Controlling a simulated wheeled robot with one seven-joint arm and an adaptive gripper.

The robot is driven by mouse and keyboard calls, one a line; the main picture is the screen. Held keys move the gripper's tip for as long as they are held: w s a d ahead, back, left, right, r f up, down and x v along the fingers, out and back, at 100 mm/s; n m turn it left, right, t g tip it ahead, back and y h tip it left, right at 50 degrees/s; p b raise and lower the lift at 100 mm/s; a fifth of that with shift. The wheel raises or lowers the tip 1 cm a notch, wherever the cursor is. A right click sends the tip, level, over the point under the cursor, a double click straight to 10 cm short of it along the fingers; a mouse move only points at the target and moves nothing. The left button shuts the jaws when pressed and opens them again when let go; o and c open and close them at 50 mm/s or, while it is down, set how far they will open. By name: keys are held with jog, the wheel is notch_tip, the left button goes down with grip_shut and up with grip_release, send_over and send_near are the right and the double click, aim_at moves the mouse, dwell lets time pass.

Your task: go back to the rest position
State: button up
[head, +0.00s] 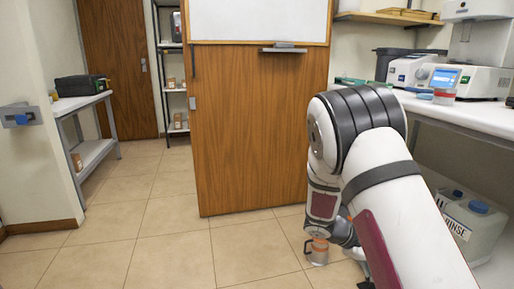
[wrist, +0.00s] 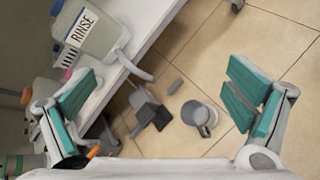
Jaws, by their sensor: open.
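My gripper (wrist: 163,97) is open in the wrist view, with its two teal-padded fingers wide apart. Nothing is held between the pads. In the head view my white and grey arm bends over and down at the right, in front of the wooden panel (head: 250,130). The fingers themselves cannot be made out there. A small grey round vessel with a handle (wrist: 195,115) shows beyond the fingers in the wrist view, apart from both pads.
A bench (head: 470,115) with instruments runs along the right. A RINSE container (head: 470,225) stands below it and also shows in the wrist view (wrist: 92,30). A side table (head: 85,103) with a dark case stands at left. The tiled floor (head: 140,220) at left-centre is clear.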

jog(key=s+a+r+m+g+y, duration=0.1)
jog(key=s+a+r+m+y, duration=0.2)
jog(key=s+r, duration=0.6)
jog(key=s+a+r+m+g+y, duration=0.1)
jog(key=s+a+r+m+y, duration=0.2)
jog(key=s+r, duration=0.55)
jog(key=s+a+r+m+t+y+p, duration=0.1)
jog(key=s+a+r+m+y, duration=0.3)
jog(key=s, duration=0.6)
jog(key=s+a+t+y+p, duration=0.1)
jog(key=s+a+t+y, duration=0.1)
jog(key=s+a, duration=0.6)
notch_tip(320, 180, up, 39)
jog(key=s+d+t+p, duration=0.2)
jog(key=t+p, duration=0.1)
jog(key=p, duration=3.4)
jog(key=shift+n+t, duration=0.3)
